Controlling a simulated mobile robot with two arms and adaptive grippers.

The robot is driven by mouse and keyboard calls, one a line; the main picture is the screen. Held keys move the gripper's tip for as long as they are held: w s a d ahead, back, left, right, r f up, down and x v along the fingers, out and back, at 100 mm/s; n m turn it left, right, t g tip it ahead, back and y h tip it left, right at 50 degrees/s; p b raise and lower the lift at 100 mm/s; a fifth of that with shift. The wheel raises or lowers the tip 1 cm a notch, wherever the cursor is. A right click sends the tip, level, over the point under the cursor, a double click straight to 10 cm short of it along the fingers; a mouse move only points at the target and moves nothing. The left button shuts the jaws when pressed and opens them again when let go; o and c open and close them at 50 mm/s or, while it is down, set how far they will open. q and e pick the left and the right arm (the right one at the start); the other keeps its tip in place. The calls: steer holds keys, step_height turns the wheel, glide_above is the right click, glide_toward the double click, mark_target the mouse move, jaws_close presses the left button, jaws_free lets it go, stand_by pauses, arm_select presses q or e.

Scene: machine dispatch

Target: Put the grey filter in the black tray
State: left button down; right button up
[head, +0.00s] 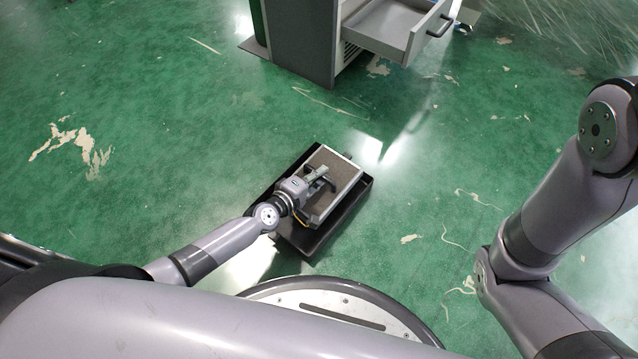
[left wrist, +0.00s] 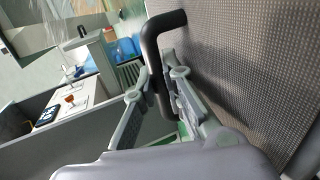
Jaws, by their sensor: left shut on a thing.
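The grey filter (head: 336,172) is a flat box with a dark mesh face and a light frame. In the head view it is over the black tray (head: 307,240) on the floor, within the tray's outline. I cannot tell whether it touches the tray's bottom. My left gripper (head: 322,178) is shut on the filter's black handle. In the left wrist view the fingers (left wrist: 160,92) close around the handle (left wrist: 152,60), beside the filter's mesh (left wrist: 245,60). My right gripper is out of view; only my right arm shows.
A grey cabinet (head: 303,40) with an open drawer (head: 392,28) stands at the top of the head view, beyond the tray. The green floor (head: 150,120) around the tray is clear, with worn patches. Clear plastic-like sheeting (head: 570,30) shows at the top right.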

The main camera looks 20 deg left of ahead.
arm_select(q)
step_height(320, 180, down, 4)
steer(key=b, duration=0.2)
steer(key=shift+r+b, duration=0.2)
steer(key=shift+b, duration=0.2)
steer(key=shift+r, duration=0.15)
steer(key=c, duration=2.1)
jaws_free()
steer(key=shift+f, duration=0.25)
steer(key=shift+c, duration=0.2)
steer(key=o, duration=0.5)
steer(key=shift+r, duration=0.1)
steer(key=shift+c, duration=0.2)
